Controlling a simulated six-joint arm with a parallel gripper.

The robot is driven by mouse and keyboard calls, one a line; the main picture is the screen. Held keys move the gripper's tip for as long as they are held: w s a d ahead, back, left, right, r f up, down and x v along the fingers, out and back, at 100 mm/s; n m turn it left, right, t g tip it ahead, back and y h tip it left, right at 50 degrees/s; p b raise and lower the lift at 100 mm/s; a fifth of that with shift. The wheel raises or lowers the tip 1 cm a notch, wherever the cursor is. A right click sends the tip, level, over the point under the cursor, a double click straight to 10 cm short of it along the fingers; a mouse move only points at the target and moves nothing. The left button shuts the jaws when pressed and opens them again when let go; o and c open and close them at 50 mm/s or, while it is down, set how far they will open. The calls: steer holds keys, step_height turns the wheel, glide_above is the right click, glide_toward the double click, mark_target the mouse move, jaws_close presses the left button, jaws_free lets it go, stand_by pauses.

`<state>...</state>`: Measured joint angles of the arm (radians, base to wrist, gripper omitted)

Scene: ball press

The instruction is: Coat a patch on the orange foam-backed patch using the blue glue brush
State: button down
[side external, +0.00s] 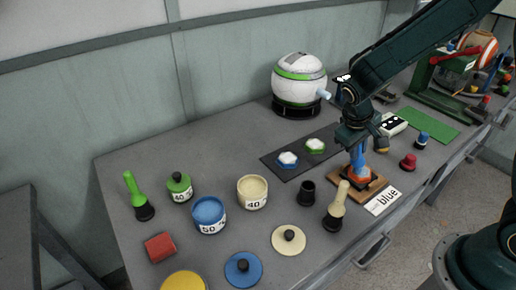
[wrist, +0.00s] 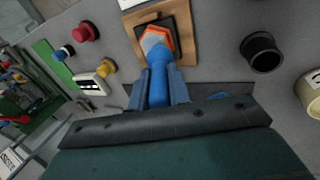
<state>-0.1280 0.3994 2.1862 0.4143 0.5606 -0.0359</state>
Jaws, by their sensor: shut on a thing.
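My gripper (side external: 357,143) is shut on the handle of the blue glue brush (side external: 357,162), which points down, roughly upright. In the wrist view the two fingers (wrist: 158,90) close around the blue brush (wrist: 157,78). The orange foam-backed patch (side external: 358,181) sits in a dark recess on a wooden board (side external: 375,188); its orange hexagonal rim (wrist: 168,36) shows in the wrist view. The brush's lower end is over the patch and seems to meet its top. It hides part of that top, so I cannot tell how much glue is there.
A "blue" card (side external: 383,201) lies before the board. A cream brush (side external: 338,207) and an empty black holder (side external: 306,193) stand to its left. The open blue pot (side external: 209,216) and cream pot (side external: 252,193) are further left. Two hexagonal patches lie on a dark strip (side external: 275,163).

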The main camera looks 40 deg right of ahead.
steer(key=shift+a, duration=0.45)
steer(key=shift+d+r, duration=0.15)
steer(key=shift+d, duration=0.25)
steer(key=shift+d+f, duration=0.2)
steer(key=shift+d, duration=0.85)
steer(key=shift+s+a, duration=0.2)
steer(key=shift+a, duration=0.6)
steer(key=shift+s+a, duration=0.2)
steer(key=shift+a, duration=0.55)
steer(key=shift+d+r, duration=0.15)
steer(key=shift+d, duration=2.75)
step_height(320, 180, up, 8)
steer(key=shift+w+d, duration=0.15)
steer(key=shift+w, duration=0.1)
